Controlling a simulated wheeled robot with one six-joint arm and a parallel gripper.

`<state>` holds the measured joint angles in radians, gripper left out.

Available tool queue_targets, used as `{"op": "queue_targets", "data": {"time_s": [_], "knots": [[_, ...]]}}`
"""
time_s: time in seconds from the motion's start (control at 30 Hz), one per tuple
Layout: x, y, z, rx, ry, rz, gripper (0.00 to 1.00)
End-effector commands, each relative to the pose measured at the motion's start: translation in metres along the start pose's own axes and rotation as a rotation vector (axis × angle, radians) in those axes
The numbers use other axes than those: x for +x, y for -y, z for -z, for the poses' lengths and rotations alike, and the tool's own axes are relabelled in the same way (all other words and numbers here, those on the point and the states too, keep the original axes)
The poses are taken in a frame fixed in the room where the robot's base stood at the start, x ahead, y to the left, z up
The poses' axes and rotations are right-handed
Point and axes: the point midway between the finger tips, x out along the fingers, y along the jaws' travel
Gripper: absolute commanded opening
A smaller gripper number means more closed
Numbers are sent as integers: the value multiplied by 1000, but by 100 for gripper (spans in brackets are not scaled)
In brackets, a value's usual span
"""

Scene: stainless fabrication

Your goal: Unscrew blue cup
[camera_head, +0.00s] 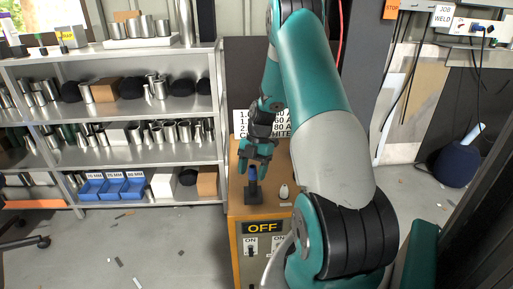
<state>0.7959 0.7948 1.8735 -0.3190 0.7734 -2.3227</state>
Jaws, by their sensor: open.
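A small blue cup (253,174) stands upright on a dark square base (254,194) on top of the wooden cabinet (236,213). My gripper (254,167) is above it, pointing down, with its teal fingers apart around or just over the top of the cup. I cannot tell whether the fingers touch it. The upper part of the cup is partly hidden by the gripper.
A small pale, rounded object (284,191) stands right of the base on the cabinet. A white text sign (240,122) is behind. The cabinet front has an OFF label (263,227) and switches. Metal shelves (150,161) with steel cylinders and blue bins are at left.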

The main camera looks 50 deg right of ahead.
Motion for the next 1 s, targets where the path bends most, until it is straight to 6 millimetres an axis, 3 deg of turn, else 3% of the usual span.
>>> {"op": "queue_targets", "data": {"time_s": [0.4, 0.6, 0.8, 1.0], "knots": [[-103, 1, -1, 1, 5, -4, 58], [-143, 1, -1, 2, 2, -1, 58], [-161, 1, -1, 0, 0, 0, 58], [-163, 2, -1, 2, 0, 1, 58]]}}
